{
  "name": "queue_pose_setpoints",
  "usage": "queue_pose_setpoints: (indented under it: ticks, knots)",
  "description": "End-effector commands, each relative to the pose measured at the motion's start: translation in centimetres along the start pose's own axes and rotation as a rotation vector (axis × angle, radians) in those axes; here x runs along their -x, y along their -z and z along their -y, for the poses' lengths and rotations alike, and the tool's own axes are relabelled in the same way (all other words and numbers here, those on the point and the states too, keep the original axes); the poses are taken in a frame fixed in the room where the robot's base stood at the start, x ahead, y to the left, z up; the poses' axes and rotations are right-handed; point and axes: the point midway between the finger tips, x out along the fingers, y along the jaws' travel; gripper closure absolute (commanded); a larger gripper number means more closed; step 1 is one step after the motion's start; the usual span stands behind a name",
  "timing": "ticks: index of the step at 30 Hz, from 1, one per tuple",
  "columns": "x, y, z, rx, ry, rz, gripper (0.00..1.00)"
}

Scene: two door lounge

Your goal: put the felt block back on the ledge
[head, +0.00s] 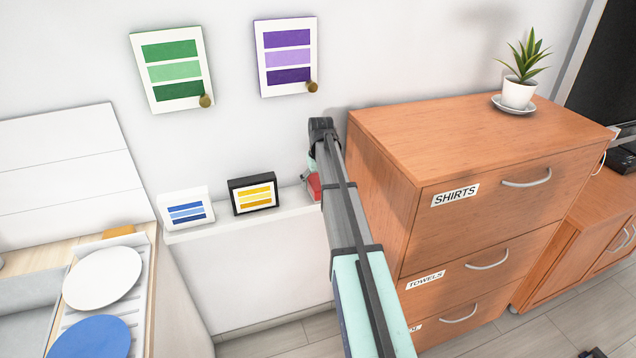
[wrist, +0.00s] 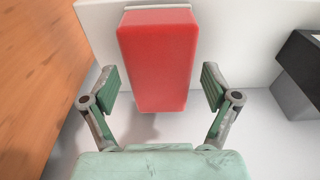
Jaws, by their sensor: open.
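A red block, which I take to be the felt block (wrist: 157,62), stands out in the middle of the wrist view with a pale strip at its top edge. My gripper (wrist: 160,80) is open, with one finger on each side of the block and a visible gap at both sides. In the head view the red block (head: 314,187) shows at the right end of the white ledge (head: 290,203), mostly hidden behind my arm. Whether it rests fully on the ledge cannot be told.
A black-framed yellow card (head: 252,194) and a white-framed blue card (head: 187,208) stand on the ledge to the left. An orange-brown drawer cabinet (head: 385,180) stands close on the right. Green (head: 171,70) and purple (head: 286,57) cards hang on the wall above.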

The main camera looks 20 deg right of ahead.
Motion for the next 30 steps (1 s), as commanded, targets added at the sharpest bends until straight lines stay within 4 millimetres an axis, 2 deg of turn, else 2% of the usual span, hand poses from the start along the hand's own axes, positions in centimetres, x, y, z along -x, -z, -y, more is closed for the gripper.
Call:
queue_pose_setpoints:
  ticks: [8,11,24,30]
  knots:
    - [1.0,0.0,0.0,0.0,0.0,-0.001,0.13]
    - [2.2,0.1,0.0,0.0,0.0,-0.002,0.13]
    - [9.9,0.1,0.0,0.0,0.0,-0.002,0.13]
    - [11.7,0.1,0.0,0.0,0.0,0.0,0.13]
